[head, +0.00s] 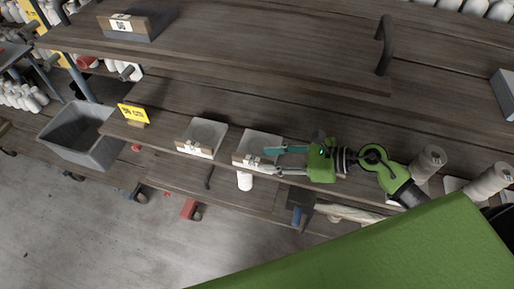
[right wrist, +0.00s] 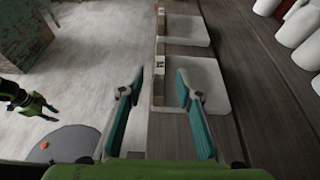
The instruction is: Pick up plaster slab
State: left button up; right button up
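Two pale square slabs lie on the wooden shelf; I cannot tell by label which is the plaster slab. The nearer slab (head: 261,141) is right beside my right gripper (head: 271,160), and the other slab (head: 208,133) lies to its left. In the right wrist view the nearer slab (right wrist: 207,82) shows just beyond the fingers and the other slab (right wrist: 187,30) farther off. My right gripper (right wrist: 160,82) is open and empty, with its teal fingers at the slab's near edge. A green and black part at the wrist view's left looks like my left gripper (right wrist: 48,112); its fingers are unclear.
Small wooden label holders (head: 246,162) stand at the slabs' front edges. A yellow sign (head: 133,114) and a grey bin (head: 77,140) are farther left. White spools (head: 430,160) stand right of my arm. The shelf behind the slabs is clear, beneath an upper board (head: 250,45).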

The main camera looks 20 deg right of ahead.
aim_at(256, 159)
jog(key=shift+w+a, duration=0.15)
jog(key=shift+a, duration=0.15)
jog(key=shift+w+a+f+p, duration=0.1)
jog(key=shift+a+p, duration=0.25)
jog(key=shift+p, duration=0.1)
jog(key=p+x, duration=0.1)
jog(key=x, duration=0.2)
jog(key=shift+w+f+p, duration=0.2)
jog(key=shift+w+p, duration=0.1)
jog(key=shift+w+a+f, duration=0.2)
jog(key=shift+a+f, duration=0.1)
jog(key=shift+a, duration=0.15)
grip_shut()
